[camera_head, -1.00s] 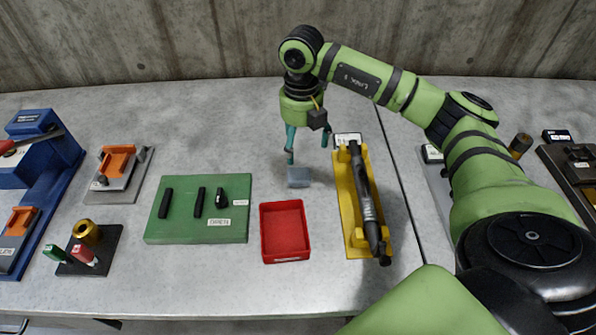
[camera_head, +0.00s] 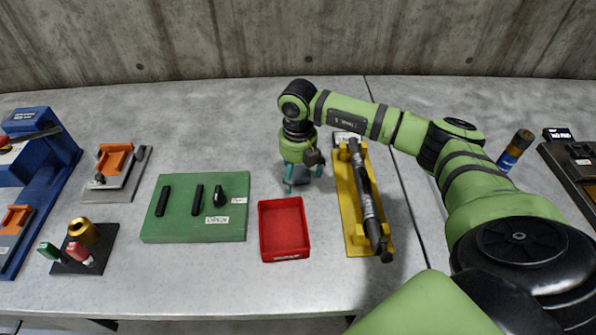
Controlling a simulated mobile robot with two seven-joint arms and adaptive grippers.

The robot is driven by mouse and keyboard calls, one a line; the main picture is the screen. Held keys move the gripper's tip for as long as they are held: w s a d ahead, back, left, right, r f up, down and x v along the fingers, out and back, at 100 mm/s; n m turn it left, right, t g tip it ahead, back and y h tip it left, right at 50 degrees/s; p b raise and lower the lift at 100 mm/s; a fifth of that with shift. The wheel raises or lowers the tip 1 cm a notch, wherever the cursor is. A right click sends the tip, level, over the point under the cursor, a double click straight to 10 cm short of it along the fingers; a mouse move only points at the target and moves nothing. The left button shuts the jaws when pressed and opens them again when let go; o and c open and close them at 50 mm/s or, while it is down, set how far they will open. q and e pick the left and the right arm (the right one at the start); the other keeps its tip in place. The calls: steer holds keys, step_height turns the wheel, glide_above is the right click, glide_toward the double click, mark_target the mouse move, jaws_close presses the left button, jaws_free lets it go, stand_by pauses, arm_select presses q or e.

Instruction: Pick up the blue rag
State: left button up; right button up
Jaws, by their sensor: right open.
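The blue rag (camera_head: 301,175) is a small grey-blue piece on the grey table, just behind the red tray and left of the yellow holder. My right gripper (camera_head: 303,183) points down over it, with its teal fingers open and spread to either side of the rag. The gripper body hides part of the rag. I cannot tell whether the fingertips touch it. My left gripper is not in view.
The red tray (camera_head: 263,232) stands just in front of the gripper. The yellow holder (camera_head: 354,235) with a dark tool (camera_head: 367,200) is close on the right. A green board (camera_head: 180,230) with black pieces lies to the left. Table behind is clear.

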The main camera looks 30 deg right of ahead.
mark_target(298, 172)
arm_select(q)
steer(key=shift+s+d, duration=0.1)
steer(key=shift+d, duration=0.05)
arm_select(e)
steer(key=c, duration=1.1)
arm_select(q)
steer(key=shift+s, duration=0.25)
arm_select(e)
steer(key=shift+s, duration=0.1)
steer(key=shift+c, duration=0.7)
